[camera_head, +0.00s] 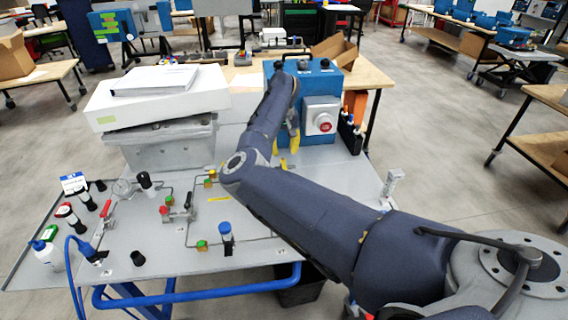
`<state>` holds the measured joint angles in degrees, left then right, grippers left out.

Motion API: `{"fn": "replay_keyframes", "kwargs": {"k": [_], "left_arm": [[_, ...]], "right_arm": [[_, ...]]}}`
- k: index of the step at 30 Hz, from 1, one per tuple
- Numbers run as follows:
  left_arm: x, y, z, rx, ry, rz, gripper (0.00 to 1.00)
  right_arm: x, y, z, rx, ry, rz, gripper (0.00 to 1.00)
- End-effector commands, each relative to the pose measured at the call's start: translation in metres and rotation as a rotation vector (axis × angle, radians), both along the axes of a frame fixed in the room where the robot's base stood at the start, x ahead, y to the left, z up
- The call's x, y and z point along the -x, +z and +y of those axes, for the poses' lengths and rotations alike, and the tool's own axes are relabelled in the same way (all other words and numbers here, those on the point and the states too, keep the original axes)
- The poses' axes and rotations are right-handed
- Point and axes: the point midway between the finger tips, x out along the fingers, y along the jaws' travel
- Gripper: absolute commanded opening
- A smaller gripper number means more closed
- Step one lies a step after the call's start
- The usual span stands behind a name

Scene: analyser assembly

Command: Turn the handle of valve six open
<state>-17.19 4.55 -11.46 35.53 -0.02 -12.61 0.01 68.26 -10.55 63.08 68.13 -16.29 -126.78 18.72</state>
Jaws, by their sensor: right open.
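My right arm reaches from the lower right across the panel. My right gripper (284,147), with yellow fingertips, is open and points down at the back of the panel, in front of the blue box. A small yellow part (283,163) shows just below the fingertips; I cannot tell whether it is a valve handle or whether they touch. Labels are too small to read, so I cannot tell which is valve six. My left gripper is not in view.
A blue box (283,82) with a red button (323,122) stands behind the gripper. A white case (158,100) lies on a grey bin (165,150) at the back left. A blue-capped fitting (226,238) stands upright near the front.

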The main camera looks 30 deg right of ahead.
Motion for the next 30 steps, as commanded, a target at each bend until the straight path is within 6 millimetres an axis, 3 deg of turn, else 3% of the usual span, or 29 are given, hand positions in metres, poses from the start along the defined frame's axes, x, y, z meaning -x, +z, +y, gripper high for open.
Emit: {"fn": "replay_keyframes", "kwargs": {"k": [6, 12, 18, 30], "left_arm": [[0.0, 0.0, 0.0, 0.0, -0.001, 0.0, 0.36], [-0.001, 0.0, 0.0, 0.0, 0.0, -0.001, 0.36], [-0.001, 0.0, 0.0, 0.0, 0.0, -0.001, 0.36], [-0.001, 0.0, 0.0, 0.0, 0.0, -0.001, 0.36]], "right_arm": [[0.001, -0.036, 0.0, 0.001, 0.001, 0.004, 0.36], [0.0, -0.057, 0.0, 0.001, 0.001, 0.001, 0.36], [0.0, -0.067, 0.0, 0.001, 0.0, 0.001, 0.36], [0.0, -0.069, 0.0, 0.0, 0.0, 0.0, 0.36]]}}
